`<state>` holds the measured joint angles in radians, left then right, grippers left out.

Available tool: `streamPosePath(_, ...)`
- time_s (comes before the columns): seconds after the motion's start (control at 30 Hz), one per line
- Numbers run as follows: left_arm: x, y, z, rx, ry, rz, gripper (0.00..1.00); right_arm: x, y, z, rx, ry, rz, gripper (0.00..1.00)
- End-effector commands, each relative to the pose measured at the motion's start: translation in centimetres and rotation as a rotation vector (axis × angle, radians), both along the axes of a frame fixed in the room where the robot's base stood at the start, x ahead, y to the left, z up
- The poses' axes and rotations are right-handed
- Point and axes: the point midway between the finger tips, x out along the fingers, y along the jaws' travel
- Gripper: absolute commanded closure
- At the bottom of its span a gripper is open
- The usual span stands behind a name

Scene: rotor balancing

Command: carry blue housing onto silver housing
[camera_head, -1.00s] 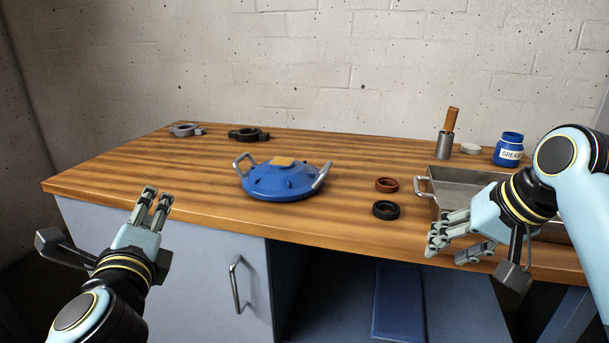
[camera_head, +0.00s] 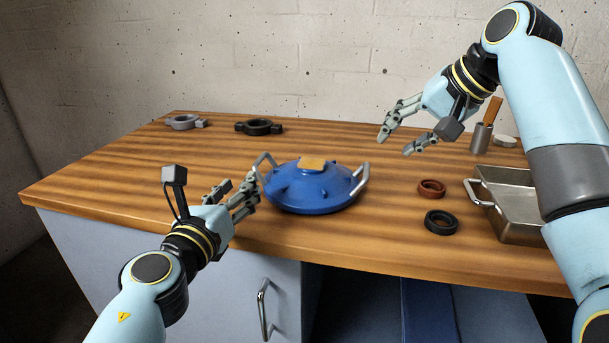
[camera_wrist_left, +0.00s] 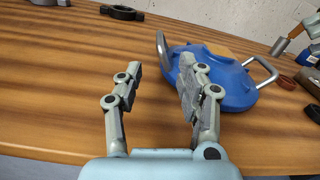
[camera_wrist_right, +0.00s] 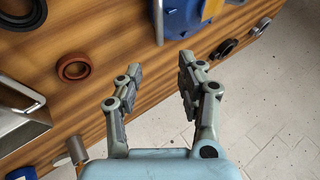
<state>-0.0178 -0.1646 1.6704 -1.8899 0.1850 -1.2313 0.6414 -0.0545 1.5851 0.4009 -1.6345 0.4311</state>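The blue housing (camera_head: 312,190) is a round, domed part with a tan patch on top and two silver handles. It sits on the wooden bench. My left gripper (camera_head: 236,190) is open and empty, just left of the housing's left handle (camera_head: 262,163). In the left wrist view the handle (camera_wrist_left: 162,52) stands beyond the spread fingers. My right gripper (camera_head: 396,146) is open and empty, raised above the bench, behind and right of the right handle (camera_head: 361,180). A silver-grey ring part (camera_head: 184,122) lies at the back left; I cannot tell whether it is the silver housing.
A black ring part (camera_head: 259,127) lies at the back. A red-brown ring (camera_head: 431,188) and a black ring (camera_head: 441,222) lie right of the blue housing. A metal tray (camera_head: 484,193), a cup (camera_head: 481,138) and a white lid (camera_head: 505,141) are further right. The bench's left side is clear.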

Motion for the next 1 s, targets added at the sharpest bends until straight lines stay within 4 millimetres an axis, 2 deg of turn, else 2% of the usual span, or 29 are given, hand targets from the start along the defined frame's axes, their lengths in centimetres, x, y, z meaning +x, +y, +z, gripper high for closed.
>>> streamPosePath(0.27,0.9,-0.1,0.1,-0.002,-0.002,0.000,0.62,0.4,0.4,-0.7,0.001,0.001,0.000,0.61)
streamPosePath(0.7,8.5,-1.4,0.1,-0.005,-0.001,0.000,0.62,3.8,3.8,-6.6,0.001,0.002,0.000,0.61)
streamPosePath(1.0,10.5,-1.7,0.0,-0.002,0.000,0.002,0.62,4.8,4.7,-8.2,0.000,0.000,0.000,0.61)
